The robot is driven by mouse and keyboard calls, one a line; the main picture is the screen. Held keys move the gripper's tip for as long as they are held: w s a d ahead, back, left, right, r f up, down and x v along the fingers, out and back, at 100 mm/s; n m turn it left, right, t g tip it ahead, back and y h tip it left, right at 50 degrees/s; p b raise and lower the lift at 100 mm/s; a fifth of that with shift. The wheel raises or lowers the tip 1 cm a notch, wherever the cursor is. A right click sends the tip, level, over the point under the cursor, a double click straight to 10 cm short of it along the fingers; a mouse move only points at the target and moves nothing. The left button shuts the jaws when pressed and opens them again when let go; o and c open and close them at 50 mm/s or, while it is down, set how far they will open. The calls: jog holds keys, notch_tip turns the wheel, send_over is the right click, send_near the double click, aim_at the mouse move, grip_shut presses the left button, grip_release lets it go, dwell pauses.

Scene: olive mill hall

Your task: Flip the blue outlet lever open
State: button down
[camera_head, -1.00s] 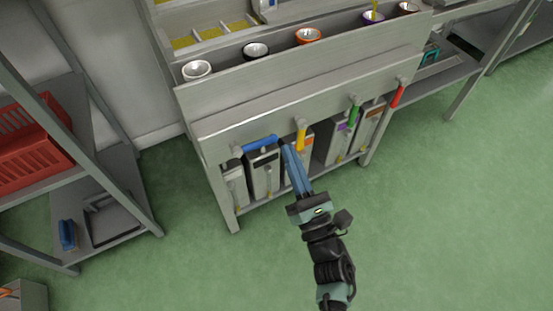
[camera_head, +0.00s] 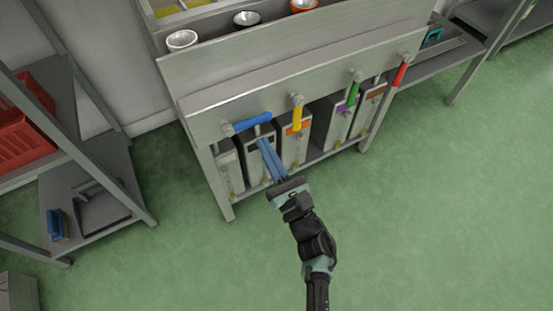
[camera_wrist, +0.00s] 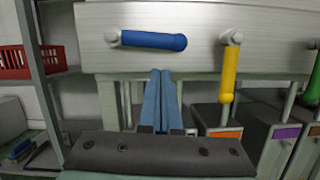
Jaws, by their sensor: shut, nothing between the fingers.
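The blue lever (camera_head: 250,123) is on the front panel of the steel stand (camera_head: 300,78). It lies level, with its pivot at the left and its handle pointing right, and it also shows in the wrist view (camera_wrist: 150,40). My gripper (camera_head: 264,143) is shut and empty, with its blue fingers together and pointing up. In the wrist view the fingertips (camera_wrist: 161,73) sit just below the right part of the blue handle, apart from it in the picture. The depth between them is hard to judge.
A yellow lever (camera_head: 297,113), a green lever (camera_head: 354,90) and a red lever (camera_head: 400,73) hang down to the right. Several metal canisters (camera_head: 296,142) stand below the panel. A shelf with a red crate (camera_head: 24,130) is at left. The green floor in front is open.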

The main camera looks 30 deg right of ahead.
aim_at(248, 123)
jog(key=shift+w+d+r, duration=0.1)
jog(key=shift+w+r, duration=0.2)
jog(key=shift+r, duration=0.35)
jog(key=shift+w+d+r, duration=0.1)
jog(key=shift+w+r, duration=0.2)
jog(key=shift+r, duration=0.3)
